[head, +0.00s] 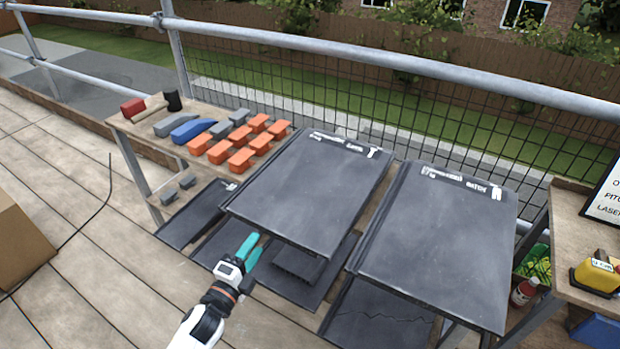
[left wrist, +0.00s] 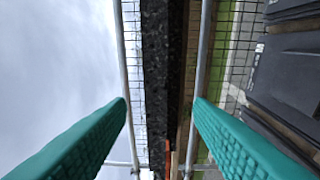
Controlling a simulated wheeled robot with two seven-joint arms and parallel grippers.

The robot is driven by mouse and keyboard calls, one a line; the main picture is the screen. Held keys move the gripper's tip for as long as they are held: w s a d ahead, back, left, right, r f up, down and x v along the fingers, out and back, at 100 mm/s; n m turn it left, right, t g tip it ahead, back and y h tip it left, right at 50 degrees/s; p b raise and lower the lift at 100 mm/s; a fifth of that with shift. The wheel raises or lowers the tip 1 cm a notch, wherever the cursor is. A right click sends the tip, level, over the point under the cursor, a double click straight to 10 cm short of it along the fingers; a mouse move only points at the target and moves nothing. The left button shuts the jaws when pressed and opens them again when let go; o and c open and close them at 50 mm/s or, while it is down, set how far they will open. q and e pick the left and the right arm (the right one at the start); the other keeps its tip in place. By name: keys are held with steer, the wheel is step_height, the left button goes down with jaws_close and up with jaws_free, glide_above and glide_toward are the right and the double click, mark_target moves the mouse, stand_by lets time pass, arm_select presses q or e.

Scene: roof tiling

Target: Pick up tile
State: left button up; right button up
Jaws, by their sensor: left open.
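Two large dark grey tiles lie sloping on the bench top: a left tile (head: 310,190) and a right tile (head: 435,240), each with pale markings along its far edge. My left gripper (head: 250,248) has teal fingers and is open, just in front of the left tile's near edge. In the left wrist view, the fingers (left wrist: 160,110) stand apart with a dark speckled strip (left wrist: 160,60) between them, which looks like a tile edge seen end-on. I cannot tell whether they touch it. My right gripper is not in view.
More dark tiles lie below, including a cracked one (head: 375,318). Orange blocks (head: 241,160), blue and grey pieces and a red-headed mallet (head: 133,107) sit at the bench's left. A side table (head: 570,240) holds a yellow tool (head: 597,275). A guard rail (head: 330,48) runs behind.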

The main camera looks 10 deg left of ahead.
mark_target(268, 217)
arm_select(q)
steer(key=shift+a+p+x, duration=0.1)
steer(key=shift+p+x, duration=0.1)
steer(key=shift+x, duration=2.1)
steer(key=shift+a+p+x, duration=0.15)
steer(key=shift+x, duration=2.15)
steer(key=shift+r, duration=0.15)
steer(key=shift+c, duration=0.4)
jaws_close()
steer(key=shift+r, duration=0.25)
